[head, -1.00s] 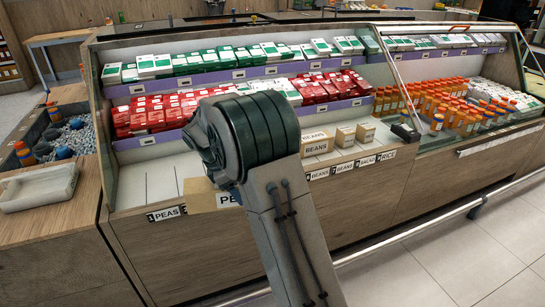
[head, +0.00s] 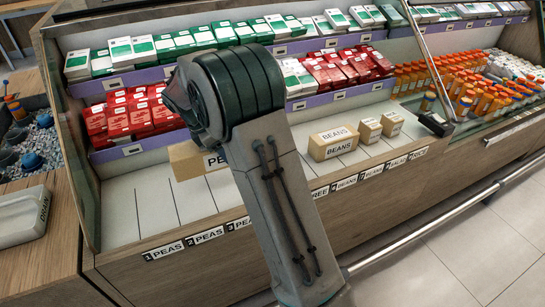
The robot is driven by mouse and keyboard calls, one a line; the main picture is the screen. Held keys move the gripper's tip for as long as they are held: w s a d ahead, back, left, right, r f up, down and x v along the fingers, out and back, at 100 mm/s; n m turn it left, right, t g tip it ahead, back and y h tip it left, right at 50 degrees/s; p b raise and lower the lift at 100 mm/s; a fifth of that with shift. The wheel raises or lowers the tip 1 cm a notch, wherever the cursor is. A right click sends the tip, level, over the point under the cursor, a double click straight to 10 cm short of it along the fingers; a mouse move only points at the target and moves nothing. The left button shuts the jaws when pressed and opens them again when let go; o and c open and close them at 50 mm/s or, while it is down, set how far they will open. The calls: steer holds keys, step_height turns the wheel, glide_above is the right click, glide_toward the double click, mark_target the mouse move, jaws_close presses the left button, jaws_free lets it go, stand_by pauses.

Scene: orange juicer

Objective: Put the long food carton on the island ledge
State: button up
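A tan cardboard carton marked "PE..." (head: 190,161) shows beside my arm, above the lower shelf of the display case. My arm hides its right part, so its full length does not show. It looks raised in front of the shelf, but what holds it is hidden. My gripper is out of sight behind my own arm. The wooden front ledge (head: 185,272) of the case carries "PEAS" labels, and the empty shelf (head: 125,205) lies behind it. I cannot tell which surface is the island ledge.
Tan "BEANS" boxes (head: 333,143) stand on the lower shelf at right. Red boxes (head: 117,120) and green-white boxes (head: 133,50) fill upper shelves. Orange-capped bottles (head: 462,80) stand at far right. A metal rail (head: 430,225) runs along the front.

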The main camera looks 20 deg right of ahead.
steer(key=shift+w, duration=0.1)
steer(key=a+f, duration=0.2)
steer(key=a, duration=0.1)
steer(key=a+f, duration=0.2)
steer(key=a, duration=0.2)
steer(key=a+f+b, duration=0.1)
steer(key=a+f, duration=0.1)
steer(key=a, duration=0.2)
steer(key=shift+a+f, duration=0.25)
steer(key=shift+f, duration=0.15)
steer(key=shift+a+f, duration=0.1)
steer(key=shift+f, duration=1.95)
steer(key=shift+b, duration=0.3)
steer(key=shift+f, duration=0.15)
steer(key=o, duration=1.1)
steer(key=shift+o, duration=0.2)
